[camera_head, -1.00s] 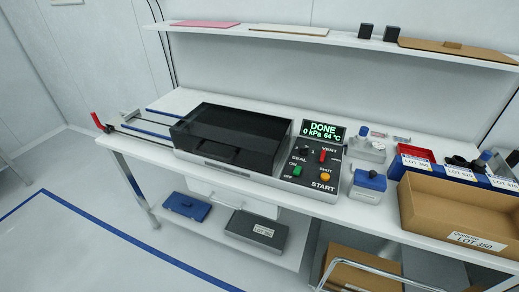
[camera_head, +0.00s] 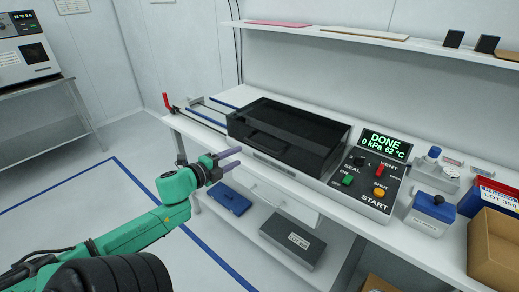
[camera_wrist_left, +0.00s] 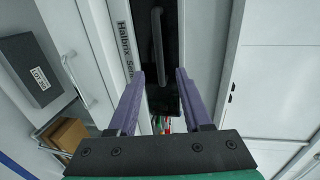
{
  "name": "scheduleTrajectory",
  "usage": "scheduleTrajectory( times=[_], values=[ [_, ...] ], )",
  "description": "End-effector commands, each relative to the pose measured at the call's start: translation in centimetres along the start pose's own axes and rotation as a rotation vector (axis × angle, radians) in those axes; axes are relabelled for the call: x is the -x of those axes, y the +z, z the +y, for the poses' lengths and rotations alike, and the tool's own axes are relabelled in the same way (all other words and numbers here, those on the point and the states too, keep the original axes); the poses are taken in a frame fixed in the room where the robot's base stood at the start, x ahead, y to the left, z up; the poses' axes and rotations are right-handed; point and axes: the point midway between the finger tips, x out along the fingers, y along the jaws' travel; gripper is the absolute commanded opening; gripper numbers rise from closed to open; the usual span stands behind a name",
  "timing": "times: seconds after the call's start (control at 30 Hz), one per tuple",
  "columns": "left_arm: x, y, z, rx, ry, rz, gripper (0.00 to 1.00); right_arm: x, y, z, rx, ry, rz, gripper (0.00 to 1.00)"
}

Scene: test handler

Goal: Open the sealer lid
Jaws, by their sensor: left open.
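The sealer stands on the white bench, with its dark smoked lid (camera_head: 295,127) down over the chamber. A black bar handle (camera_head: 266,143) sits on the lid's front; in the left wrist view the handle (camera_wrist_left: 157,45) shows ahead, between and beyond the fingers. The display (camera_head: 384,145) reads DONE, 0 kPa, 62 °C. My left gripper (camera_head: 234,157) has purple fingers, is open and empty, and is in front of the bench edge, to the left of the handle and apart from it. It also shows in the left wrist view (camera_wrist_left: 160,76). My right gripper is not in view.
The control panel (camera_head: 366,182) has VENT, SEAL, SHUT and START controls. A shelf (camera_head: 370,40) runs above. A lower shelf holds a blue case (camera_head: 229,199) and a grey box (camera_head: 292,245). Floor is clear at left.

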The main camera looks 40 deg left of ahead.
Motion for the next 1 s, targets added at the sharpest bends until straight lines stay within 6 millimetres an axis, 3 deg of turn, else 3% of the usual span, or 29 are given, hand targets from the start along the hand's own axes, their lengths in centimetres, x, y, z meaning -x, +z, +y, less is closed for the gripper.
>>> scheduleTrajectory(
  times=[0.2,0.5,0.7,1.0],
  values=[
    [-4.9,0.1,-0.1,-0.001,-0.005,-0.002,0.5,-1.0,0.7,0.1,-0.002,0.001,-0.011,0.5],
    [-10.2,0.2,-0.1,0.001,-0.002,-0.006,0.5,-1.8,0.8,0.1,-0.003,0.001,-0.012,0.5],
    [-12.3,0.2,0.0,0.005,-0.001,-0.006,0.5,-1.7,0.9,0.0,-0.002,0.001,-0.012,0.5],
    [-12.8,0.2,0.1,0.004,0.002,-0.005,0.5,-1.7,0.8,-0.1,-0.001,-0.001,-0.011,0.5]
  ],
)
